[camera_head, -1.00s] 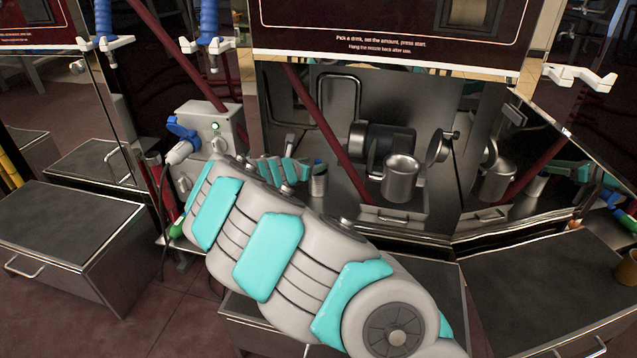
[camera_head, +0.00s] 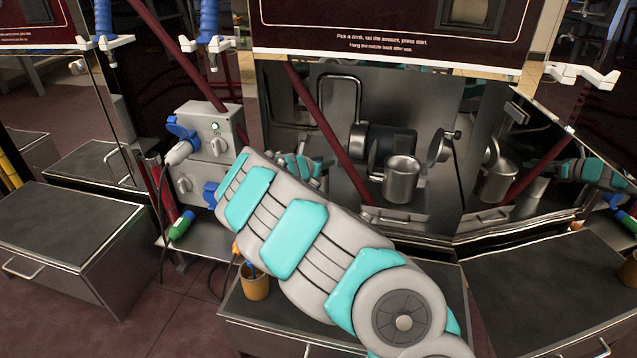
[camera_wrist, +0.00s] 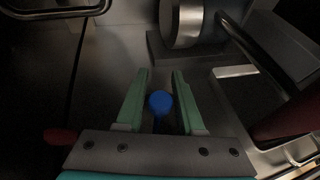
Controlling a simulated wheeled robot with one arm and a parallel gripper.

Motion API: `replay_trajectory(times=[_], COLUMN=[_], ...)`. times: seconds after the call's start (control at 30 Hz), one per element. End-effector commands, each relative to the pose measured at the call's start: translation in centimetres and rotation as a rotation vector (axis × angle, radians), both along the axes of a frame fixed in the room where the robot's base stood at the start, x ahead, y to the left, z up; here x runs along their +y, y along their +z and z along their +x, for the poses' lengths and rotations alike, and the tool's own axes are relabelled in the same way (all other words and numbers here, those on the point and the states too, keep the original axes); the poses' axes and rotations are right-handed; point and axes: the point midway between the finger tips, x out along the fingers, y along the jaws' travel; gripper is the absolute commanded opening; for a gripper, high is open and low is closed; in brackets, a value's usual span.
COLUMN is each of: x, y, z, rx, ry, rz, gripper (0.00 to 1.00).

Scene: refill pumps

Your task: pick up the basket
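I cannot tell for certain which thing is the basket. A round open-topped metal pot (camera_head: 401,180) stands upright in the steel bay, the most basket-like thing in the head view. My gripper (camera_wrist: 160,75) is open in the wrist view, with two green fingers apart. A round blue knob (camera_wrist: 160,103) shows between the fingers, with a gap on both sides; whether it belongs to the basket I cannot tell. In the head view my own arm hides the gripper.
A grey control box (camera_head: 208,145) with blue parts stands left of the bay. A brown cup (camera_head: 255,283) stands on a steel cabinet below my arm. A dark red pole (camera_head: 330,135) slants across the bay. A metal cylinder (camera_wrist: 181,22) shows ahead in the wrist view.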

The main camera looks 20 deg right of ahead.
Motion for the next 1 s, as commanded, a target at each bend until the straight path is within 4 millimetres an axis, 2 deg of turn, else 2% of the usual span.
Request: replay_trajectory(times=[0.03, 0.3, 0.67, 0.87, 1.0], x=[0.0, 0.0, 0.0, 0.1, 0.1], y=[0.0, 0.0, 0.3, 1.9, 4.0], z=[0.0, 0.0, 0.0, 0.0, 0.0], rx=[0.0, 0.0, -0.001, -0.002, -0.004], ry=[0.0, 0.0, 0.0, 0.001, 0.0], rz=[0.0, 0.0, 0.001, 0.0, 0.001], gripper=[0.3, 0.0, 0.0, 0.0, 0.0])
